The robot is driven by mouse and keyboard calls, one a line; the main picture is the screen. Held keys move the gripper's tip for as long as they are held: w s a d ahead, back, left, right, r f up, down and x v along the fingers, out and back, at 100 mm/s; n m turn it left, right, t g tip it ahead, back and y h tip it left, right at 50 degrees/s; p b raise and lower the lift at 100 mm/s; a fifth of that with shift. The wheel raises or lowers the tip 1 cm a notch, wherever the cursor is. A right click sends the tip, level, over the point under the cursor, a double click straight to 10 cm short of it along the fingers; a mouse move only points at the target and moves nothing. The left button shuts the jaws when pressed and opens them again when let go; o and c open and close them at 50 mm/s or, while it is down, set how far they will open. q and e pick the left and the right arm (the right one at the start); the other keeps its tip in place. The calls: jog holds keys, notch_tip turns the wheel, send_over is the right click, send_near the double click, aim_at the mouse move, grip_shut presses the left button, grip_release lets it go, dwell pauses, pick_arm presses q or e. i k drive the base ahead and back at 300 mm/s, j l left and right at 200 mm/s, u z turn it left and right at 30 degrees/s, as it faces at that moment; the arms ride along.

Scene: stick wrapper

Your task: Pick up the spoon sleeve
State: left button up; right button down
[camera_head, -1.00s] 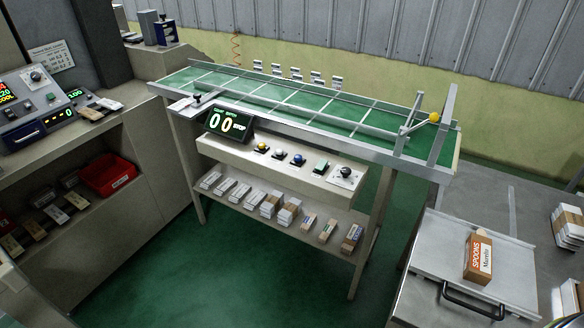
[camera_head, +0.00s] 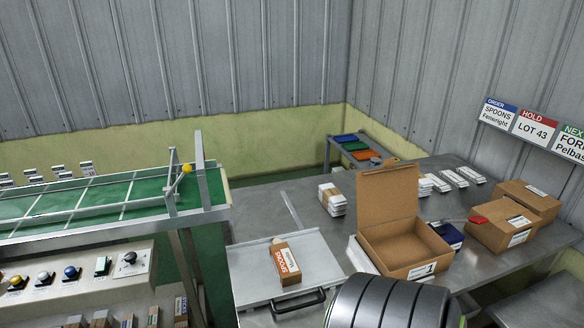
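A small brown carton with an orange "SPOONS" label (camera_head: 287,264) stands on a grey metal tray plate with a black handle (camera_head: 256,272). It is the only thing I see marked for spoons apart from a wall sign. Neither of my grippers is in view. A dark ribbed rounded shape at the bottom, right of the plate, looks like part of my own arm and hides some of the table there.
An open cardboard box marked 1 (camera_head: 402,258) stands right of the plate. A white bundle (camera_head: 332,200) lies behind it. Closed cartons (camera_head: 503,228) are at right. A green-topped conveyor (camera_head: 100,203) stands at left. A blue-topped "SPOONS" order sign (camera_head: 498,117) hangs at right.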

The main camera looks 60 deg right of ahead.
aim_at(290, 274)
jog(key=z, duration=1.9)
jog(key=i+l+u, duration=0.1)
jog(key=l, duration=0.25)
